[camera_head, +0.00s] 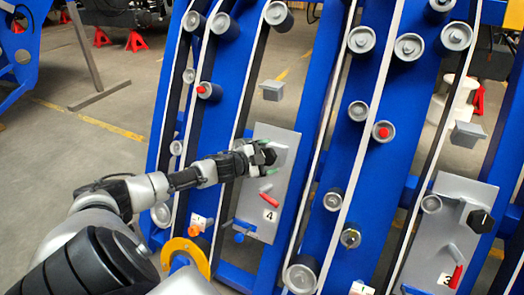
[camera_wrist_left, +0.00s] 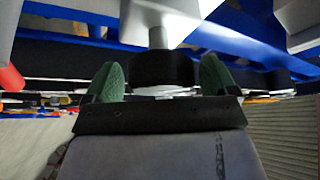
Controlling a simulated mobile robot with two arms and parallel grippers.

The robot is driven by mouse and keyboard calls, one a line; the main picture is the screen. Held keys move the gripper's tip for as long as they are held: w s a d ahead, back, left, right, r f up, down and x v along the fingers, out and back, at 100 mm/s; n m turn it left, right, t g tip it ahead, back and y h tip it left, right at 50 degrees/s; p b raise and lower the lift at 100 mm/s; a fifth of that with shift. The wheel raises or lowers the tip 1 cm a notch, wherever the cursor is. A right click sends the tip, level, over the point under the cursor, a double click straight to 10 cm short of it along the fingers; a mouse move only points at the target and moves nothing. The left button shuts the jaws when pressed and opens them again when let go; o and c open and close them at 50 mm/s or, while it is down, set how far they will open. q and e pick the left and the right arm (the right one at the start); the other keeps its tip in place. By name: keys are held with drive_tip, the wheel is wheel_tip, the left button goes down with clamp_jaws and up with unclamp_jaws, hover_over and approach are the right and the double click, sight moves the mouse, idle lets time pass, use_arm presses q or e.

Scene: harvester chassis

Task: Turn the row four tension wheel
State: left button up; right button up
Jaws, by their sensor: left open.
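The row four tension wheel is a black knob (camera_head: 270,156) on a grey panel (camera_head: 258,222) labelled 4, left of centre in the head view. My left gripper (camera_head: 265,158) is at this knob, its green fingertips on either side of it. In the left wrist view the black wheel (camera_wrist_left: 165,68) sits on a light shaft between the two green fingers of my left gripper (camera_wrist_left: 160,80). The fingers are open around it; a small gap seems to show on each side, but contact is hard to judge. The gripper hides part of the wheel in the head view.
A red-handled lever (camera_head: 269,199) sits below the wheel on the panel. A second panel (camera_head: 436,232) with a black knob (camera_head: 481,220) stands at the right. Blue frame beams, belts and grey rollers surround the panels. Open floor (camera_head: 100,155) lies at the left.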

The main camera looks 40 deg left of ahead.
use_arm(q)
drive_tip(key=shift+s+a, duration=0.1)
drive_tip(key=shift+s, duration=0.45)
drive_tip(key=p+v, duration=0.2)
drive_tip(key=v, duration=0.7)
drive_tip(key=shift+s, duration=0.3)
use_arm(e)
drive_tip(key=s+f, duration=0.4)
drive_tip(key=f, duration=0.2)
drive_tip(key=shift+s+d+f, duration=0.3)
drive_tip(key=shift+s+d, duration=0.05)
